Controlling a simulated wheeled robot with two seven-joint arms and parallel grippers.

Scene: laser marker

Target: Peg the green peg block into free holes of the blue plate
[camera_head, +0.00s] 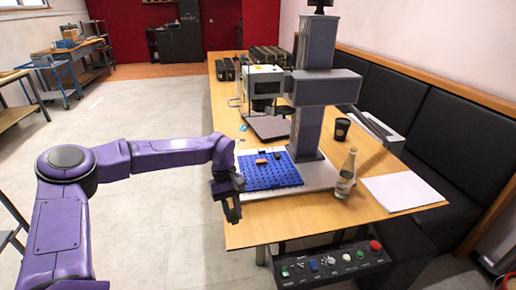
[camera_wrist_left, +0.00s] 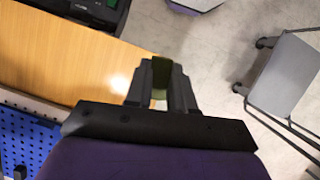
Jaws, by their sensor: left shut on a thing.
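The blue plate (camera_head: 270,178), full of small holes, lies on the base of the laser marker on the wooden table. It also shows at the left edge of the wrist view (camera_wrist_left: 22,142). My right gripper is out of view.
The laser marker's grey column (camera_head: 308,120) stands behind the plate. A bottle (camera_head: 346,173) and a white sheet (camera_head: 402,191) are right of it, with a dark cup (camera_head: 342,129) behind. A button panel (camera_head: 335,264) is at the front. Bare table (camera_head: 275,222) lies before the plate.

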